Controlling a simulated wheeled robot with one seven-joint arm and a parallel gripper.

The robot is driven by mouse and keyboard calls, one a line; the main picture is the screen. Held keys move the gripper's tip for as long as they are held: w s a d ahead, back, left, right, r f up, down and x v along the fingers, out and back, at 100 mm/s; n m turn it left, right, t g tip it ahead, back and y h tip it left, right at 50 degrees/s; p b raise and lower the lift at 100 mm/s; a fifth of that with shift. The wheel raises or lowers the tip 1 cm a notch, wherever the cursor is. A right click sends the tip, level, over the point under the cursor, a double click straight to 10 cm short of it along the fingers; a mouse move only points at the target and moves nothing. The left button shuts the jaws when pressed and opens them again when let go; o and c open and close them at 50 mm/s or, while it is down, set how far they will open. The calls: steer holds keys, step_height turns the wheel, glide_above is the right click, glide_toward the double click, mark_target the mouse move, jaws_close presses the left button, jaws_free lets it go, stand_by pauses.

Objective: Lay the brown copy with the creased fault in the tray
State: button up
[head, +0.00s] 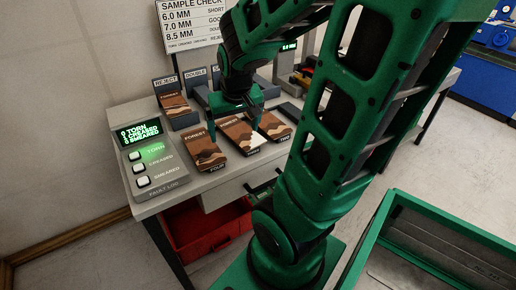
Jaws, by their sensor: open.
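Three brown copies with layered landscape covers lie side by side on the table: a left copy (205,151), a middle copy (239,135) and a right copy (275,127). A pale patch shows at the middle copy's near edge; I cannot tell whether it is a crease. Another brown copy (173,104) leans in the holder labelled REJECT (167,82). My gripper (235,127) is open above the middle copy, its fingers on either side; contact is unclear. I cannot tell which container is the tray.
A fault log panel (150,169) with a lit display and three buttons stands at the table's left end. More labelled holders (196,79) stand behind the copies. A red bin (207,238) sits under the table. A green-rimmed container (440,225) is at lower right.

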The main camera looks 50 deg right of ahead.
steer(key=s+a+r+g+y, duration=0.1)
steer(key=s+a, duration=0.1)
steer(key=s, duration=0.5)
steer(key=s+a+r+g+y, duration=0.1)
steer(key=s+a+r+g, duration=0.1)
steer(key=s, duration=0.5)
steer(key=shift+a+m, duration=0.4)
steer(key=shift+a, duration=0.05)
